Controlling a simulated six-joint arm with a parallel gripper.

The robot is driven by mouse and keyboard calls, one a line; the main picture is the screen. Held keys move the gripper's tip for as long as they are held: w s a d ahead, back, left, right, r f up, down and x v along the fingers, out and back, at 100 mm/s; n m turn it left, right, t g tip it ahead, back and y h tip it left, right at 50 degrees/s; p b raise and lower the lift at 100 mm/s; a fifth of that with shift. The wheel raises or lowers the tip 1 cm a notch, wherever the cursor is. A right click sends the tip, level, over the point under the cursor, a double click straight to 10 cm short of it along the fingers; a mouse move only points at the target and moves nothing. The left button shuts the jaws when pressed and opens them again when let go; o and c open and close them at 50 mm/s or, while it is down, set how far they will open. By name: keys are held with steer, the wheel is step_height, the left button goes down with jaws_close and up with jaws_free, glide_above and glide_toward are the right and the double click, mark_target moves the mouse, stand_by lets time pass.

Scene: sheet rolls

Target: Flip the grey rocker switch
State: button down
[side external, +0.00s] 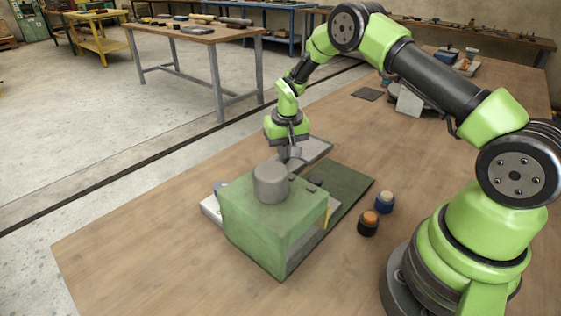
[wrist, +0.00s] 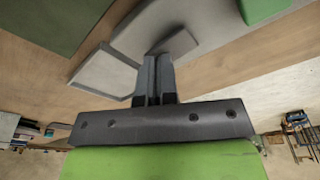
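My gripper (side external: 284,158) points down behind the green box, over a light grey panel (side external: 317,147). In the wrist view its two fingers (wrist: 157,60) are together, with nothing visible between them. A darker grey tilted piece (wrist: 178,42), which looks like the rocker switch, is right at the fingertips on the grey panel (wrist: 128,42). In the side view a small grey piece (side external: 295,153) shows beside the fingertips. I cannot tell whether the fingers touch it. The fingers hide part of it in the wrist view.
A green box (side external: 262,225) with a grey cylinder (side external: 270,184) on top stands in front of my gripper. A dark green mat (side external: 345,188) lies beside it. The table's left front is clear.

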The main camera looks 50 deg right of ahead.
steer(key=shift+r, duration=3.45)
steer(key=shift+r, duration=0.1)
steer(key=s+a+r+t, duration=0.1)
steer(key=s+a+r, duration=0.2)
steer(key=r, duration=0.3)
steer(key=s+a+r+t+y, duration=0.1)
steer(key=s+a+r, duration=0.1)
steer(key=s+r, duration=0.3)
steer(key=s+a+r+t, duration=0.1)
steer(key=s+a+r, duration=0.15)
steer(key=r, duration=0.45)
steer(key=s+a+r+n+t+y, duration=0.1)
steer(key=s+a, duration=0.1)
steer(key=s, duration=0.6)
steer(key=s+a+r+n+t, duration=0.1)
steer(key=s+a, duration=0.2)
steer(key=s, duration=0.5)
steer(key=shift+a+r+t+y, duration=0.2)
steer(key=shift+t+y, duration=0.1)
steer(key=shift+y, duration=0.1)
